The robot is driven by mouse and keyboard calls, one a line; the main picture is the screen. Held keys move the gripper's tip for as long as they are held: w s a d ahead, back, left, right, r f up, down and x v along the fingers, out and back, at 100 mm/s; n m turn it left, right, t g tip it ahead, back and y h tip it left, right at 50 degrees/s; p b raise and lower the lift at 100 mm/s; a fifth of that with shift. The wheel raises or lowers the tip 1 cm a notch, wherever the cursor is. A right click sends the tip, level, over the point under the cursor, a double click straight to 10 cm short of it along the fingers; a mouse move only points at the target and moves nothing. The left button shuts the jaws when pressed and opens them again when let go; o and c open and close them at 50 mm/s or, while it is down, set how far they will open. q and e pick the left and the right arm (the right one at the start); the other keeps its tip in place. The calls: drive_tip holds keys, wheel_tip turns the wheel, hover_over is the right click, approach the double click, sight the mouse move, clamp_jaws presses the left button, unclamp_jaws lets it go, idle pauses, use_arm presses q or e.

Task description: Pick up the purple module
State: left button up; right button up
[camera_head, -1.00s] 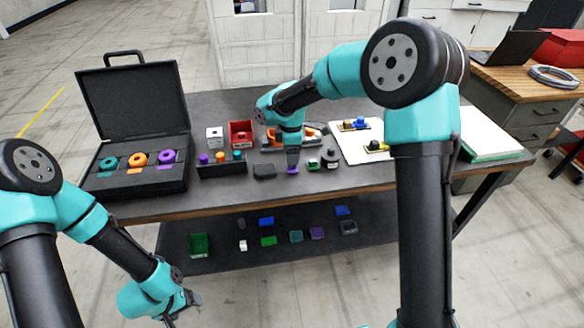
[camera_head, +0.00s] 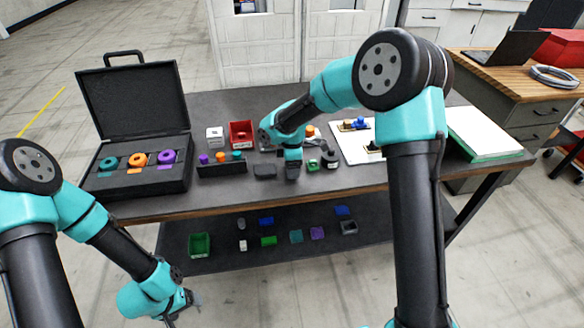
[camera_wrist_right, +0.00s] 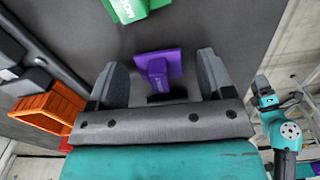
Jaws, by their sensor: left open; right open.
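The purple module (camera_wrist_right: 158,64) lies on the dark tabletop. In the right wrist view it sits between the two open fingers of my right gripper (camera_wrist_right: 162,80), with gaps to both sides. In the head view my right gripper (camera_head: 292,174) is low over the table near the front edge and hides the module. My left gripper (camera_head: 186,304) is apart from it, open, in front of the table at lower left; its fingers are small and hard to make out.
A green module (camera_wrist_right: 140,8) lies close by the purple one. An orange bin (camera_wrist_right: 48,106) shows at left in the wrist view. An open black case (camera_head: 133,101) with coloured rings, a red bin (camera_head: 241,133) and a white board (camera_head: 352,148) are also on the table.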

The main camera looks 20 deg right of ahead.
idle(0.3)
drive_tip(key=c, duration=1)
